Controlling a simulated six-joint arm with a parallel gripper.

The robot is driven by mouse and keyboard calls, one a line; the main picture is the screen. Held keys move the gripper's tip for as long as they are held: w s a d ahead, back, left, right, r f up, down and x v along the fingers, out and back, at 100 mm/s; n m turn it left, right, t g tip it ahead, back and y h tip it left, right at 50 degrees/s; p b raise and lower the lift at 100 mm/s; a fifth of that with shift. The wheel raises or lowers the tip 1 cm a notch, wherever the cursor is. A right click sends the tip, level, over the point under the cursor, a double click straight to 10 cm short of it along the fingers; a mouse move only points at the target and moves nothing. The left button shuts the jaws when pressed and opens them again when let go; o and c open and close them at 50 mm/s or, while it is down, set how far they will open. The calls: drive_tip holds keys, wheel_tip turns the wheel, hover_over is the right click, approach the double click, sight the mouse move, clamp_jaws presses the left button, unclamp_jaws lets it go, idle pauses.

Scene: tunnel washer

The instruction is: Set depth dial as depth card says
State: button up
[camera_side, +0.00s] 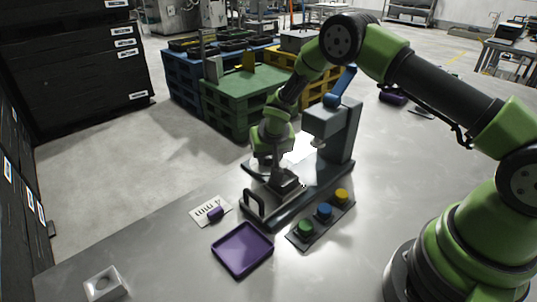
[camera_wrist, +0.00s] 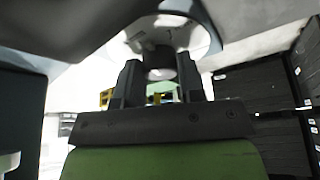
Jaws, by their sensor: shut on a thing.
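My gripper (camera_side: 264,160) is at the left side of the grey press-like machine (camera_side: 340,130), low over its base. In the wrist view the two dark fingers of my gripper (camera_wrist: 160,82) stand close on either side of a dark, round-ended knob-like part (camera_wrist: 160,58). They are shut on it; it appears to be the depth dial, but its scale and setting are not readable. A white card (camera_side: 200,208) with several dark strokes lies on the table left of the machine. It may be the depth card; I cannot read it exactly.
A purple tray (camera_side: 243,250) lies in front. A strip holds green (camera_side: 305,227), blue (camera_side: 324,210) and yellow (camera_side: 341,195) buttons. A dark handle (camera_side: 254,203) rises from the machine's front. A white holed block (camera_side: 103,284) stands front left.

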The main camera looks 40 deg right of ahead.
drive_tip(key=shift+d+n+y, duration=0.1)
drive_tip(key=shift+n+y, duration=0.3)
drive_tip(key=shift+n, duration=1.3)
drive_tip(key=o, duration=0.9)
drive_tip(key=shift+t, duration=0.3)
drive_tip(key=shift+m, duration=0.4)
